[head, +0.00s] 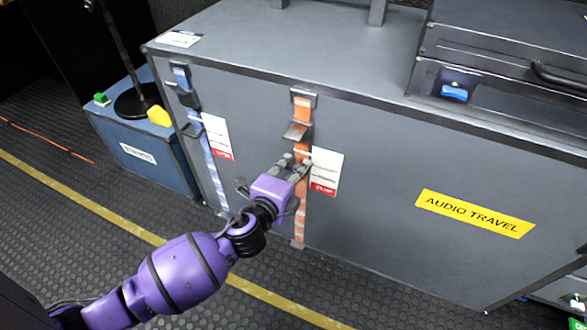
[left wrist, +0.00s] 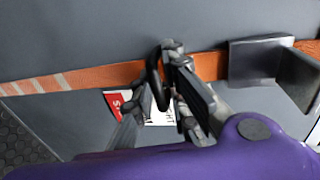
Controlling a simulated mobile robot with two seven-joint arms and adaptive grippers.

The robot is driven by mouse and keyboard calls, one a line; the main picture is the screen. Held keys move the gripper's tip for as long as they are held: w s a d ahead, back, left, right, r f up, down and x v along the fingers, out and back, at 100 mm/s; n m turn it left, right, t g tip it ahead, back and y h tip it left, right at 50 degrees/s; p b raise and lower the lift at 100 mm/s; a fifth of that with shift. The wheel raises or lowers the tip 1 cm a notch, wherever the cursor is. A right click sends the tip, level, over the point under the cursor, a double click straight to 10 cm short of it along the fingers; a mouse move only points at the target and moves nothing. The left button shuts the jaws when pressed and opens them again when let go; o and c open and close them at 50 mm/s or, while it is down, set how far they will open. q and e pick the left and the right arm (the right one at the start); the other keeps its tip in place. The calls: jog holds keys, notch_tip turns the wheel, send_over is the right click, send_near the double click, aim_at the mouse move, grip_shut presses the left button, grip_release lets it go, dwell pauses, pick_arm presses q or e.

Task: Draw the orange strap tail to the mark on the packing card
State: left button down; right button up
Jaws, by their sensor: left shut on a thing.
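The orange strap (head: 301,219) runs down the front of the grey case, through a metal buckle (head: 297,130). In the left wrist view the strap (left wrist: 118,76) crosses sideways, with pale stripes toward its left end and the buckle (left wrist: 257,59) at right. My left gripper (head: 300,163) is shut on the strap just below the buckle; its fingers (left wrist: 172,62) cover part of the strap. The white and red packing card (head: 326,172) is on the case right beside the strap. The gripper partly hides the card (left wrist: 116,101) in the left wrist view. My right gripper is not in view.
A blue-and-white strap (head: 219,178) with its own card (head: 217,138) is on the left of the case (head: 400,160). A blue box (head: 150,140) stands at left, with a black stand base and a yellow object on it. Ribbed floor lies in front.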

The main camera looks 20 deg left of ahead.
pick_arm(q)
jog(key=shift+s+f, duration=0.15)
jog(key=shift+f, duration=0.15)
notch_tip(320, 180, down, 9)
jog(key=b, duration=0.4)
jog(key=shift+s+b, duration=0.15)
jog(key=shift+b, duration=0.25)
jog(key=shift+f, duration=0.1)
jog(key=c, duration=1.8)
grip_release()
jog(key=shift+c, duration=0.2)
jog(key=shift+r, duration=0.25)
jog(key=shift+w+r, duration=0.15)
jog(key=shift+w, duration=0.05)
